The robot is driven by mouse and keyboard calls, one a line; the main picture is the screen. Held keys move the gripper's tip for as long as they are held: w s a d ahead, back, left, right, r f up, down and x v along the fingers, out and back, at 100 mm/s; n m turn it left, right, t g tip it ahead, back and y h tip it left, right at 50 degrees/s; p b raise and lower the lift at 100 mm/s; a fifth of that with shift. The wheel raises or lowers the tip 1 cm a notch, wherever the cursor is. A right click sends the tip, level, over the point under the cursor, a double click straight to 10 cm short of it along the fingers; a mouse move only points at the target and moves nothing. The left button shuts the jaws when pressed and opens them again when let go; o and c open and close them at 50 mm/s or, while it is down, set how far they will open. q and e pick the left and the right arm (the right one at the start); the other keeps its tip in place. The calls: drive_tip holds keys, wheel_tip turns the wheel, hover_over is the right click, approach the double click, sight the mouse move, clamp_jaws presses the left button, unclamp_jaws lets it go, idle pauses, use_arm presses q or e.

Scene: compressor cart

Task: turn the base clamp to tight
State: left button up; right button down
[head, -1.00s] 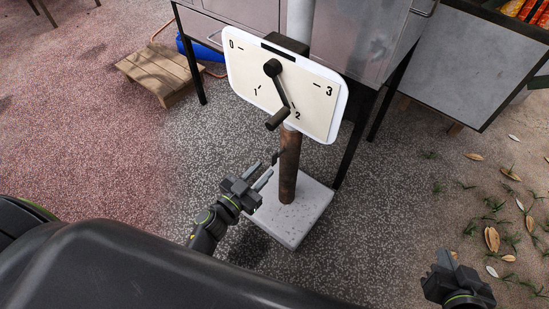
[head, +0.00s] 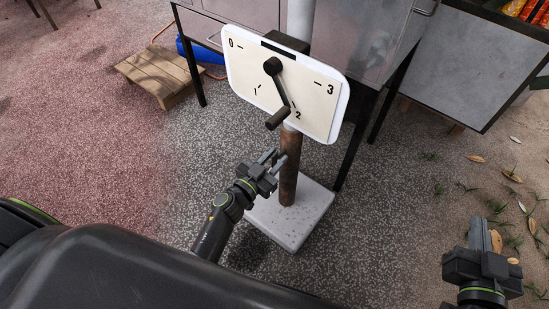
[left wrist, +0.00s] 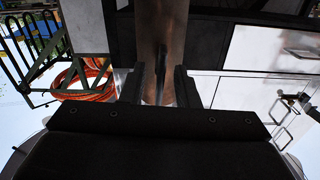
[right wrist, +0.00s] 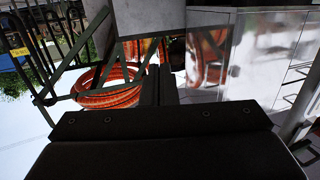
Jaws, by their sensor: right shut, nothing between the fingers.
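A rusty brown post (head: 289,175) stands upright on a pale square base slab (head: 295,232). A small dark lever, apparently the base clamp (left wrist: 161,60), stands out from the post in the left wrist view; in the head view my gripper hides it. My left gripper (head: 275,158) is open beside the post, its fingers on either side of the lever in the left wrist view (left wrist: 159,88). I cannot tell whether they touch it. My right gripper (head: 480,234) is shut and empty, low at the right, well away from the post.
Above, a white dial panel (head: 305,98) marked 0 to 3 carries a crank (head: 280,85) pointing near 2. Metal cabinets (head: 460,65) stand behind. A wooden step (head: 160,75) is at the back left. The floor around the slab is clear.

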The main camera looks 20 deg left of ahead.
use_arm(q)
clamp_jaws()
